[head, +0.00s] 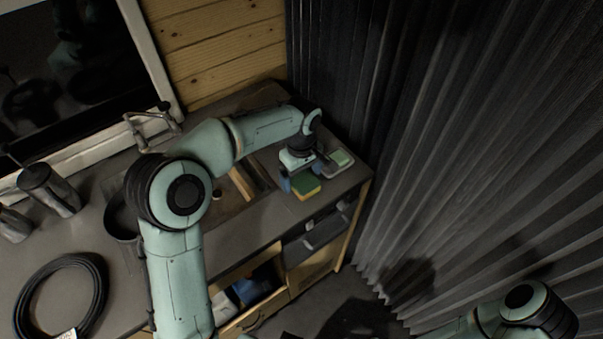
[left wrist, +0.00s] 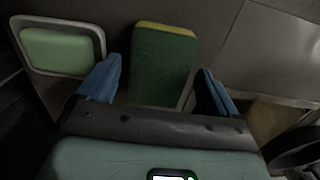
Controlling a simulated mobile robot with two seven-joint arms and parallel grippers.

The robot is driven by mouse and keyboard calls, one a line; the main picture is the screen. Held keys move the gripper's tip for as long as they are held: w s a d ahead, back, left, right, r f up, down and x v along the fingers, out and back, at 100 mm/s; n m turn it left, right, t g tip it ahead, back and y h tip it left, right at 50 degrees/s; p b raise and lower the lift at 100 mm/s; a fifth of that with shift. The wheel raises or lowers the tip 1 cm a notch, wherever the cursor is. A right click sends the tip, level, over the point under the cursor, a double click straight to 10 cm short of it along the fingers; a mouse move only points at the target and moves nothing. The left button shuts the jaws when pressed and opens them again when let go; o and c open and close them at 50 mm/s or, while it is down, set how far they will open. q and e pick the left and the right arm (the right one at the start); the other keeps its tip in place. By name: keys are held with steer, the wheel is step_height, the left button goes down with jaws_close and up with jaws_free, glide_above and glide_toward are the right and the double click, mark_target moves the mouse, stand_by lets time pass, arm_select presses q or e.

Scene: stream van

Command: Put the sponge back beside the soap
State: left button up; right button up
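The sponge (head: 306,186), green on top with a yellow edge, is on the grey counter near its front right corner. In the left wrist view the sponge (left wrist: 163,62) shows between my two blue fingertips. My left gripper (head: 301,175) is over the sponge with its fingers apart; narrow gaps show between fingers and sponge in the left wrist view (left wrist: 160,80). The pale green soap (head: 340,157) lies in a light dish (head: 334,170) just right of the sponge. In the left wrist view the soap (left wrist: 62,50) is at the left. My right gripper is out of view.
A pleated dark curtain (head: 440,130) hangs right of the counter (head: 245,222). A black cable coil (head: 62,295) and metal cups (head: 48,190) are at left. An open drawer (head: 250,290) juts out below.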

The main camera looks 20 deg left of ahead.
mark_target(302, 178)
arm_select(q)
steer(key=shift+r, duration=0.3)
step_height(302, 178, up, 12)
steer(key=p, duration=0.2)
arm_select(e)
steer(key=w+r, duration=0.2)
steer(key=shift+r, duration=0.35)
arm_select(q)
steer(key=shift+f, duration=0.15)
